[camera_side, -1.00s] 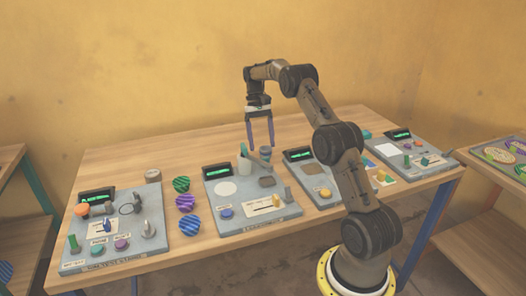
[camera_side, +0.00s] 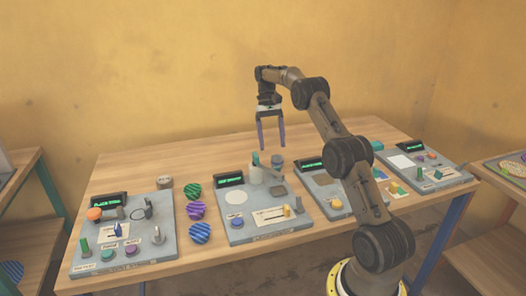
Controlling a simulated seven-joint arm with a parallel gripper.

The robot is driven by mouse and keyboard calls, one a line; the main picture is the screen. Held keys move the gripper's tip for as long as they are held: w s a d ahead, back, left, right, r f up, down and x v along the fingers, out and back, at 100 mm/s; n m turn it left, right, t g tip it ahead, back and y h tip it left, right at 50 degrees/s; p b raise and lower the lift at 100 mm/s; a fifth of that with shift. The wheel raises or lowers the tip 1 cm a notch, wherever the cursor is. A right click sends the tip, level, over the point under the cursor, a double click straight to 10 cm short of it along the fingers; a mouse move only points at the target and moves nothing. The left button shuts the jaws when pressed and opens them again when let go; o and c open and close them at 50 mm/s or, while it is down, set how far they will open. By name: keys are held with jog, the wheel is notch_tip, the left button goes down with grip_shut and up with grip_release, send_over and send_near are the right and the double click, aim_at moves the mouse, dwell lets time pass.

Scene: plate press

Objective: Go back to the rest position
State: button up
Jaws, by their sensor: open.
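My gripper (camera_side: 272,148) hangs above the back half of the wooden table (camera_side: 330,140), fingers pointing down. Its two purple fingers are apart with nothing between them. It is clear of the second grey panel (camera_side: 233,226), above and behind it in the side view. That panel bears a pale cylinder (camera_side: 256,175) with a tilted green-ended piece, a white disc, a blue button and a small yellow slider. My arm reaches up and over from its round base at the lower right.
Grey control panels with lit displays line the table, including one at the left (camera_side: 122,240) and one at the right (camera_side: 425,170). The table's back strip is mostly clear.

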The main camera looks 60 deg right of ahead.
jog(key=a+r+n+t+h, duration=0.2)
jog(key=a+r+n, duration=0.1)
jog(key=a+r, duration=1.35)
jog(key=s+a+r+n+t+h, duration=0.1)
jog(key=s+a+r+n+t, duration=0.1)
jog(key=s+a+r, duration=0.4)
jog(key=s+a+f+n+t, duration=0.2)
jog(key=s+a+n+t, duration=0.1)
jog(key=s+a, duration=0.8)
jog(key=s+f+n+t, duration=0.1)
jog(key=s+f, duration=0.5)
jog(key=f, duration=0.4)
jog(key=shift+a+t, duration=0.15)
jog(key=shift+t, duration=0.15)
